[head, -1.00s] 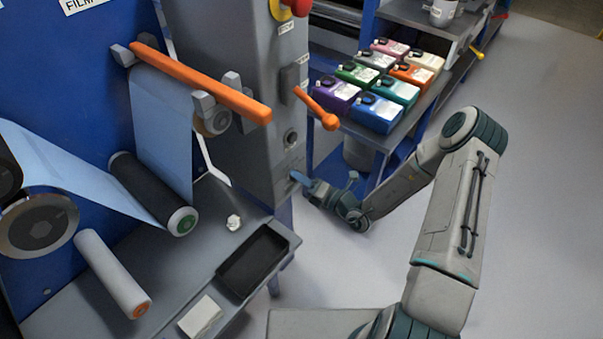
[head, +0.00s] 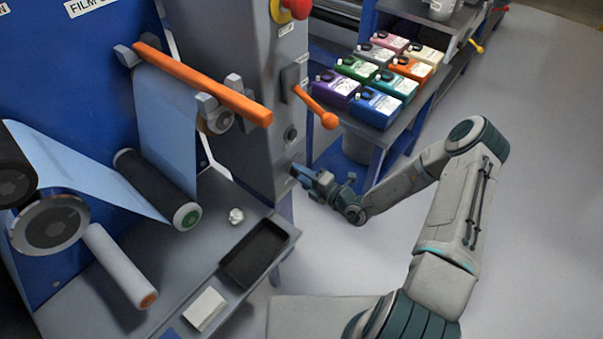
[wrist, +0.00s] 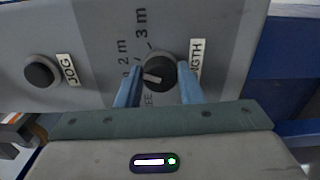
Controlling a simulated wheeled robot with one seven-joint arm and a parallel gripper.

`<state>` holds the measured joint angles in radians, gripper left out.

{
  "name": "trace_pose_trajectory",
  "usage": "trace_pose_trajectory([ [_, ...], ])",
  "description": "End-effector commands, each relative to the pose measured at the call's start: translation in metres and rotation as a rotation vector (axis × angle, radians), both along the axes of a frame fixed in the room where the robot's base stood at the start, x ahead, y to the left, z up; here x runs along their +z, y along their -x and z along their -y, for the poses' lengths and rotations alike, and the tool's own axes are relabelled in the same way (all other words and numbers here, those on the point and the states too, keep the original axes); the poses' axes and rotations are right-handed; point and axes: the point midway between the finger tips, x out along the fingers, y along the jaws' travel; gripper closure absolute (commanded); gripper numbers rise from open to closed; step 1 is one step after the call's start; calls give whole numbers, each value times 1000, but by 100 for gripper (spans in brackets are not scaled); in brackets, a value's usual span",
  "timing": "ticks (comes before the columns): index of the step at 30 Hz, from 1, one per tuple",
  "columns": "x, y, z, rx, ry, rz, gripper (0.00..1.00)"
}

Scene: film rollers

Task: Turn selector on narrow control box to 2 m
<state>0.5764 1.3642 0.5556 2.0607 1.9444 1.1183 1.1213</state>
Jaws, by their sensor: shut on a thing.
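The narrow control box (head: 268,110) is a tall grey cabinet. In the wrist view its face (wrist: 95,25) fills the upper part. The selector (wrist: 160,70) is a round black knob with a pale pointer, beside a partly covered LENGTH label. The pointer aims left and slightly down in the wrist view. Printed marks 2 m (wrist: 124,51) and 3 m (wrist: 141,22) lie left and above left; another word below is mostly hidden by a finger. My gripper (wrist: 160,77) is shut on the selector, one blue finger each side. In the head view my gripper (head: 300,173) reaches the box's lower front.
A black JOG button (wrist: 39,71) sits left of the selector in the wrist view. An orange lever (head: 318,108) sticks out above my gripper. A black tray (head: 286,236) lies on the bench. Floor at right is clear.

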Motion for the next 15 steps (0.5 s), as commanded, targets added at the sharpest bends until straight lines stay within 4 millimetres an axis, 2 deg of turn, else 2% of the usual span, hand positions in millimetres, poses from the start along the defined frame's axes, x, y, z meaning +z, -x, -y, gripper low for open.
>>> trace_pose_trajectory([
  [7,0,0,1,-1,1,0,89],
  [8,0,0,1,-1,1,0,58],
  [9,0,0,1,-1,1,0,47],
  [10,0,0,1,-1,1,0,45],
  [15,0,0,0,-1,1,0,45],
])
